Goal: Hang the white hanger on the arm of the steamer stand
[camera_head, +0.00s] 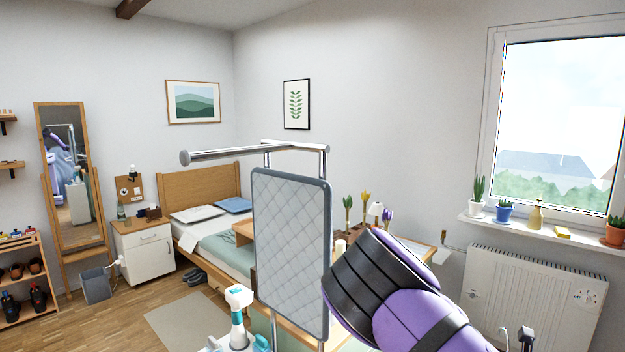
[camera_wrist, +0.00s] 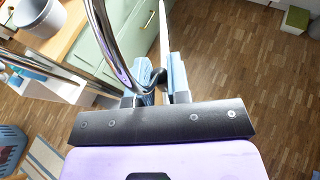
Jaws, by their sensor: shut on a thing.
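The steamer stand (camera_head: 325,165) stands in front of me in the head view, with a quilted grey board (camera_head: 290,255) upright on it. Its chrome arm (camera_head: 230,153) reaches left from the top, and nothing hangs on it. In the wrist view my gripper (camera_wrist: 162,82) is shut on a thin white piece (camera_wrist: 164,28), seen edge-on, which looks like the white hanger. A curved chrome rod (camera_wrist: 110,45) comes down beside the left finger to a dark rounded piece; it may be the hanger's hook, but I cannot be sure. In the head view the gripper and hanger are hidden.
A white and teal steamer (camera_head: 238,305) sits low in front of the board. The bed (camera_head: 200,215) and desk lie behind the stand; the radiator (camera_head: 535,295) is at right. The space above and left of the chrome arm is clear.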

